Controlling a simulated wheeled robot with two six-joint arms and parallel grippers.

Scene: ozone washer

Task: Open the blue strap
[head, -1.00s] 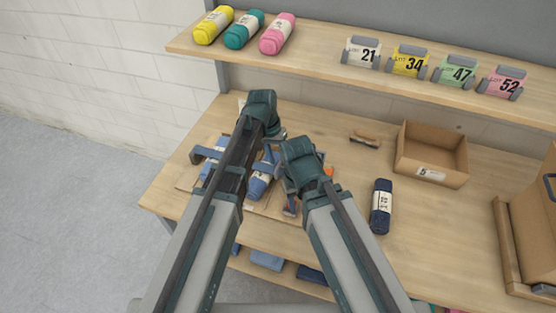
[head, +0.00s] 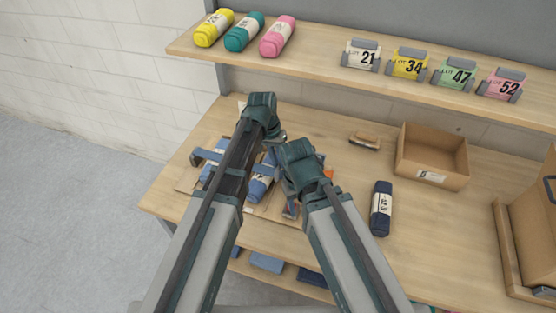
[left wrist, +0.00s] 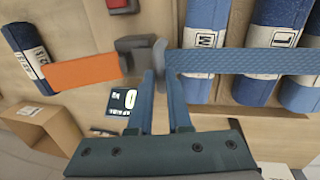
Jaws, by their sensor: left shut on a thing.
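The blue strap (left wrist: 245,62) lies across several labelled blue rolls (left wrist: 207,18) in the left wrist view. Its left end sits at my left gripper (left wrist: 162,75), whose fingers are shut on it. A grey hook-like piece (left wrist: 160,50) and a dark block stand just past the fingertips. In the head view my left gripper's tips are mostly hidden by my arms, at the right side of the blue rolls (head: 262,178). My right arm's wrist is close beside it; my right gripper's fingers are hidden.
An orange strip (left wrist: 82,72) lies on the other side of the fingers. A navy roll (head: 381,208) and an open cardboard box (head: 432,155) stand to the right. A shelf at the back holds coloured rolls (head: 277,36) and number cards. The table between navy roll and box is clear.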

